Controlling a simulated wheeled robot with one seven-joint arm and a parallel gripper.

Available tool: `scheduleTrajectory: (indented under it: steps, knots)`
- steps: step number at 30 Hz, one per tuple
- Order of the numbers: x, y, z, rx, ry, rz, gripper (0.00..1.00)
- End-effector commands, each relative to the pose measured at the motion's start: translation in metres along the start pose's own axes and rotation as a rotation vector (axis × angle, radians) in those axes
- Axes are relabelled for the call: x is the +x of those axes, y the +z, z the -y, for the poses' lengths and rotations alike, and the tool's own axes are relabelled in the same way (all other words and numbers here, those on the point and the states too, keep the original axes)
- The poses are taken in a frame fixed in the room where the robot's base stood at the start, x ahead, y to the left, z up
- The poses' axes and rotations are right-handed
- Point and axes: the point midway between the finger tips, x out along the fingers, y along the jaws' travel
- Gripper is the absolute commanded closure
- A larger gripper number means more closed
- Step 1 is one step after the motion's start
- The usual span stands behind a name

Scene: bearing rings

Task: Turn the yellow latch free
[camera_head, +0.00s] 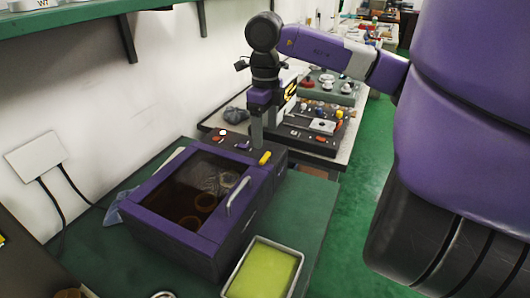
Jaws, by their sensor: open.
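The yellow latch (265,158) is a small bright piece on the top right edge of the dark machine box (208,260), near its back corner. The box has a purple frame, a dark see-through lid with a silver bar handle (239,196), and several ring shapes inside. My gripper (256,143) points down just behind and slightly left of the latch. Its grey fingers are seen nearly edge-on, so the gap between them is hard to see. Nothing shows held in it. I cannot tell whether it touches the latch or the box.
A tray of yellow-green liquid (231,291) stands at the front right of the box. A cluttered bench (341,152) stands behind. Green floor is clear at right. A shelf (82,14) hangs upper left.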

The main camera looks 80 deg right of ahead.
Motion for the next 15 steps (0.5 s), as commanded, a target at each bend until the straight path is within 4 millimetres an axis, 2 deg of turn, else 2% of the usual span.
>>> scheduleTrajectory:
  steps: [15]
  knots:
    - [0.067,0.000,-0.002,-0.001,0.006,0.001,0.27]
